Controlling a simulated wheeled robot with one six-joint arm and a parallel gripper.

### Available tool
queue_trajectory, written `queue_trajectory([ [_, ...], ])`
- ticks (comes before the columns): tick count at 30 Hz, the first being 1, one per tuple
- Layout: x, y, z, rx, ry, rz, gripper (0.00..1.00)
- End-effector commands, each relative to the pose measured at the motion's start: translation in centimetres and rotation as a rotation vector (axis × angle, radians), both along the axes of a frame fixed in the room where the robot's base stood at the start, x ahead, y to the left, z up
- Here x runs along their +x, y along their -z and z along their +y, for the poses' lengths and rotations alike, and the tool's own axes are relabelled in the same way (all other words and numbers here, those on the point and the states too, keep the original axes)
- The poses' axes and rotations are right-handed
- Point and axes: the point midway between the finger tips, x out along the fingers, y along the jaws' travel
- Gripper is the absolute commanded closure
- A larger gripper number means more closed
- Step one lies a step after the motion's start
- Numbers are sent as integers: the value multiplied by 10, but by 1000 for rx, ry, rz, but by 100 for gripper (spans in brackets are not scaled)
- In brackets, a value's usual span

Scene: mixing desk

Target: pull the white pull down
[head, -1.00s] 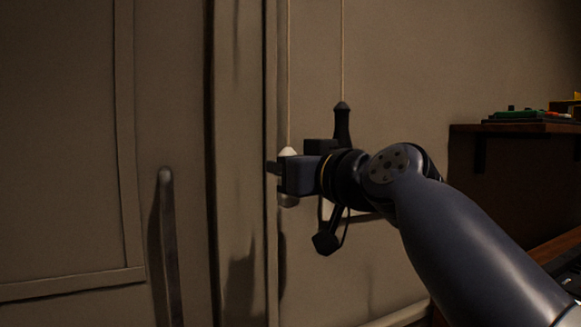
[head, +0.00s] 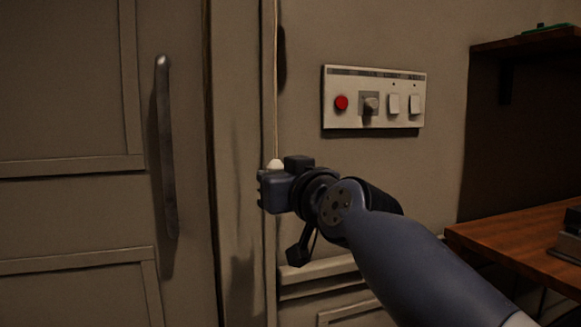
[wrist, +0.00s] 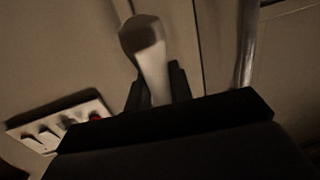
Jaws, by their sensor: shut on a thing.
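The white pull (head: 275,165) hangs on a thin cord beside the door frame. In the head view only its pale top shows above my gripper (head: 266,190), which is shut on it. The jaws hide the rest. In the wrist view the pull (wrist: 152,70) stands between the two dark fingers (wrist: 156,88), slightly tilted in the picture, with a darker rounded end.
A switch panel (head: 410,121) with a red button is on the wall to the right. A door with a long vertical handle (head: 166,150) is at left. A wooden desk (head: 520,232) and a shelf are at right. A dark narrow shape, unclear, is beside the cord.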

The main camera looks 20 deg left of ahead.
Motion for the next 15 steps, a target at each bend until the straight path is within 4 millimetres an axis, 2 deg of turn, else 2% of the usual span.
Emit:
queue_trajectory([
  [1,0,13,3,-3,-2,4,100],
  [4,0,20,6,-3,-1,2,100],
  [15,0,25,9,-2,-1,2,100],
])
